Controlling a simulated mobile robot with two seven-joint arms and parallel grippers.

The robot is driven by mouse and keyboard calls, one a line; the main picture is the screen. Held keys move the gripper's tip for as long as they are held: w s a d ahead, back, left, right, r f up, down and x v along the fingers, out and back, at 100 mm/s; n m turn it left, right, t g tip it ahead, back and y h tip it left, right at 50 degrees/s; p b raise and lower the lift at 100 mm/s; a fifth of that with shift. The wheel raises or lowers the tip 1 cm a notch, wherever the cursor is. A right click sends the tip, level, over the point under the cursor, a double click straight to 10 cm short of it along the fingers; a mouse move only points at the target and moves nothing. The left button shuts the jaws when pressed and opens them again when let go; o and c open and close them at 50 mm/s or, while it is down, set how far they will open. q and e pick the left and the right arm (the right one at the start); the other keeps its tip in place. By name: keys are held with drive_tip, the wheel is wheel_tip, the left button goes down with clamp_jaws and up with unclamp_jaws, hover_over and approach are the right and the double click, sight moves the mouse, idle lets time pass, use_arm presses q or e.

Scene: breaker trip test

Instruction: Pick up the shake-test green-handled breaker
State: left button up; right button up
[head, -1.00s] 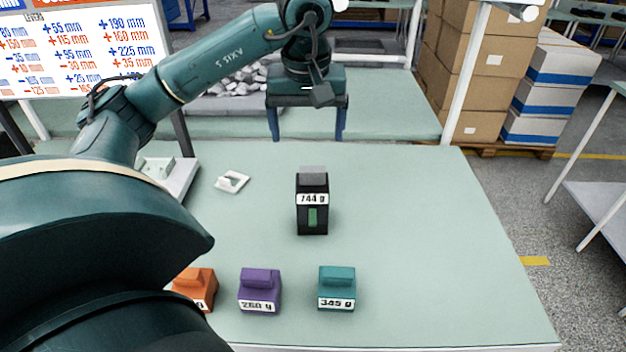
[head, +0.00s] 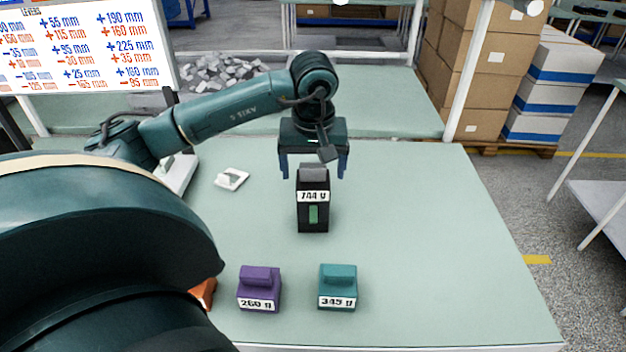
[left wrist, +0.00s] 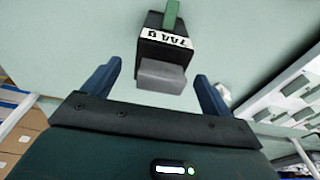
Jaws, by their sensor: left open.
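The black breaker with a green handle (head: 313,215), a grey block on top and a "744 g" label, stands upright on the table. It also shows in the left wrist view (left wrist: 165,50), with its grey block nearest the jaws. My left gripper (head: 314,172) is open and empty, its two blue fingers pointing down around the level of the breaker's top. In the left wrist view the fingers (left wrist: 155,85) stand apart on either side of the grey block, with gaps and no visible contact. My right gripper is in neither view.
A purple block (head: 259,288), a teal block (head: 337,287) and a partly hidden orange block (head: 204,293) sit near the table's front. A small white piece (head: 231,178) lies left of the breaker. The table (head: 450,240) is clear to the right.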

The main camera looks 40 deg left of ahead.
use_arm(q)
drive_tip(key=shift+w+a+f, duration=0.1)
drive_tip(key=shift+a+f, duration=0.05)
drive_tip(key=shift+f, duration=0.8)
clamp_jaws()
drive_tip(key=shift+r, duration=0.1)
